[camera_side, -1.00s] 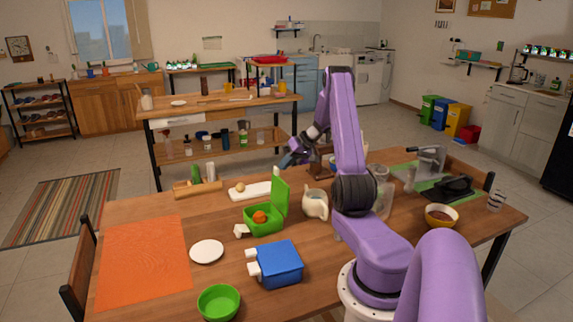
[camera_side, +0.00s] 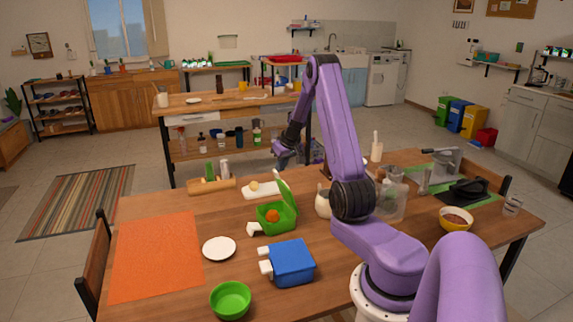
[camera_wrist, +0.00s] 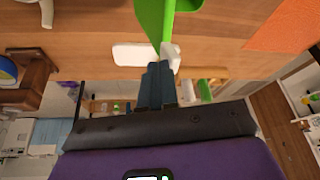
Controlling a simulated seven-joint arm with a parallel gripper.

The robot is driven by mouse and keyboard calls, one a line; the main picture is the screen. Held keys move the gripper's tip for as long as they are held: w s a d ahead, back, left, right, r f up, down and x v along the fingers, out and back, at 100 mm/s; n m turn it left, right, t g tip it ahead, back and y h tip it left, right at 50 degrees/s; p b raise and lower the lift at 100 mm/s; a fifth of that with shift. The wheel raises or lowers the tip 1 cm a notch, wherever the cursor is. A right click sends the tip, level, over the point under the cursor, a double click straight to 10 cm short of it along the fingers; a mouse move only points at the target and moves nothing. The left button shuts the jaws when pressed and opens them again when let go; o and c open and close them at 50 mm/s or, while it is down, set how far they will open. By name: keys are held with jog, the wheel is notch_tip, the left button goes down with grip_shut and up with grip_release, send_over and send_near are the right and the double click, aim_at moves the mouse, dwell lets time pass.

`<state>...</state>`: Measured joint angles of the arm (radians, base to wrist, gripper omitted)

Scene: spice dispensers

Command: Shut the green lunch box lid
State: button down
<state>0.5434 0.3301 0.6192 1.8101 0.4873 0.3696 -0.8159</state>
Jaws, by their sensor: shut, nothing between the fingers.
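The green lunch box (camera_side: 279,219) stands on the wooden table with an orange round item (camera_side: 273,216) inside. Its green lid (camera_side: 286,190) is raised and leans over the box, leaving the box open. A white latch (camera_side: 253,229) sticks out at the box's left side. My gripper (camera_side: 284,156) is just above and behind the lid's top edge. In the wrist view, my gripper (camera_wrist: 157,72) is shut with nothing between its fingers. Its tips are close to the green lid (camera_wrist: 157,22) and a white piece (camera_wrist: 171,55); contact cannot be told.
A blue lunch box (camera_side: 289,263), white plate (camera_side: 219,248) and green bowl (camera_side: 230,299) are in front. The orange mat (camera_side: 155,254) is clear.

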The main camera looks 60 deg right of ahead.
jog(key=shift+w+a+f+n+g+h, duration=0.5)
jog(key=shift+w+a+f+g+h, duration=0.7)
jog(key=shift+w+a+f+h, duration=0.8)
jog(key=shift+w+a+f+n+g+h, duration=0.5)
jog(key=shift+w+a+f+g+h, duration=0.95)
jog(key=shift+f, duration=1.05)
jog(key=shift+w+a+f+n+g+h, duration=0.5)
jog(key=shift+w+a+f+g+h, duration=0.65)
jog(key=shift+a+f, duration=1.05)
jog(key=shift+d+f+h, duration=0.1)
jog(key=shift+f+h, duration=0.05)
jog(key=shift+h, duration=0.15)
